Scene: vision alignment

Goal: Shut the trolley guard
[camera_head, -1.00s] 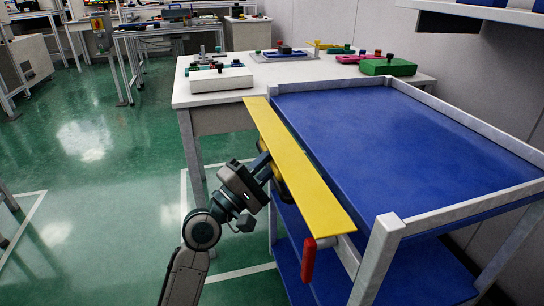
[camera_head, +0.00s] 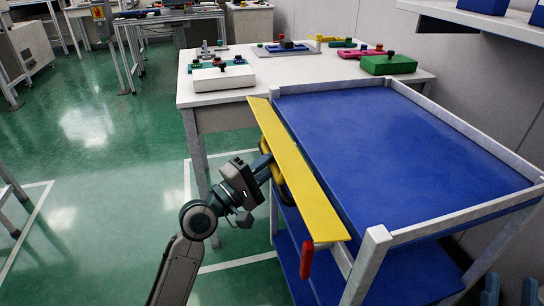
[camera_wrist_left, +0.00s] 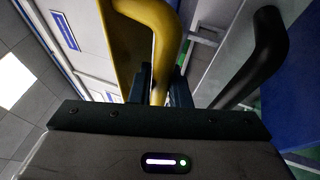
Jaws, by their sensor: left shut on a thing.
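The trolley (camera_head: 375,240) has a blue top tray with pale rails. Its guard, a long yellow panel (camera_head: 300,185), runs along the left side and its face slants up toward the camera. A red latch-like handle (camera_head: 306,260) hangs at the near end. My left gripper (camera_head: 265,166) is on the outer side of the guard, at a yellow handle (camera_head: 280,184). In the left wrist view, its fingers (camera_wrist_left: 163,88) are shut on the yellow handle (camera_wrist_left: 163,60). My right gripper (camera_head: 510,290) shows only partly at the lower right, its fingers apart and empty.
A white table (camera_head: 300,72) behind the trolley carries a white box (camera_head: 223,76), a green box (camera_head: 388,64) and other small items. A shelf (camera_head: 480,20) hangs at the upper right. Green floor (camera_head: 90,200) to the left is clear.

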